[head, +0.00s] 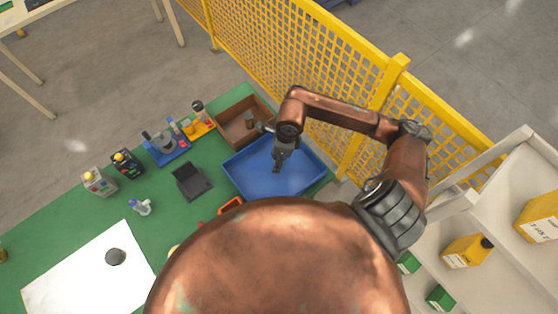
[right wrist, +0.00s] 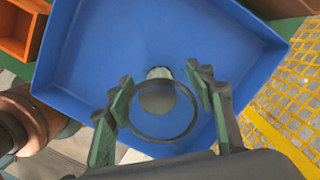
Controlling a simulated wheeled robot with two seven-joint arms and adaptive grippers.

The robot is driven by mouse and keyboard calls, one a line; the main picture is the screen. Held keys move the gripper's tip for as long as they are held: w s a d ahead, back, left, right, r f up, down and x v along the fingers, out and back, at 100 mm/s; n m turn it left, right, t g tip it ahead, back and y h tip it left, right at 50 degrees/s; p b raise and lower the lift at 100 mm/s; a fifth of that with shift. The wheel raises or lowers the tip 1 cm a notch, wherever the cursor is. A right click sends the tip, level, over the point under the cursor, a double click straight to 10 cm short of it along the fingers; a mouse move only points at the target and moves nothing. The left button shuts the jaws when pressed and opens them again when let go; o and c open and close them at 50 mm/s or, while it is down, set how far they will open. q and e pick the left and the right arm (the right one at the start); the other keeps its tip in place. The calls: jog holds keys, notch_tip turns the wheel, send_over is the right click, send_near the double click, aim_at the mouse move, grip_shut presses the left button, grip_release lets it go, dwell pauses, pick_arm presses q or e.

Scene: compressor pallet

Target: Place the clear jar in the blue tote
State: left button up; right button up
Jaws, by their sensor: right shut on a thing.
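The blue tote (head: 240,182) is a shallow open tray on the green table, and it fills much of the right wrist view (right wrist: 85,60). My right gripper (head: 277,168) is over the tote in the head view. In the right wrist view my right gripper (right wrist: 165,100) is shut on the clear jar (right wrist: 165,138), whose round dark rim faces the camera between the fingers. The blue tote floor shows around the jar. I cannot tell whether the jar touches the floor. The jar is too small to make out in the head view. My left gripper is not in view.
A brown box (head: 232,112) stands beside the tote, and a dark device (head: 192,181) lies to its left. Several bottles and a blue rack (head: 165,152) stand farther left. A yellow mesh fence (head: 300,50) runs behind the table. White shelves (head: 500,210) stand at the right.

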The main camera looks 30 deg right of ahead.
jog(key=f, duration=0.3)
jog(key=shift+w+d+f, duration=0.1)
jog(key=shift+d+f, duration=0.25)
jog(key=shift+f, duration=0.05)
jog(key=shift+f, duration=0.2)
jog(key=o, duration=1.3)
jog(key=shift+c, duration=0.2)
jog(key=shift+r, duration=0.15)
jog(key=shift+r, duration=0.3)
notch_tip(320, 180, up, 11)
jog(key=s+d, duration=0.1)
jog(key=shift+d+r, duration=0.15)
jog(key=shift+r, duration=0.05)
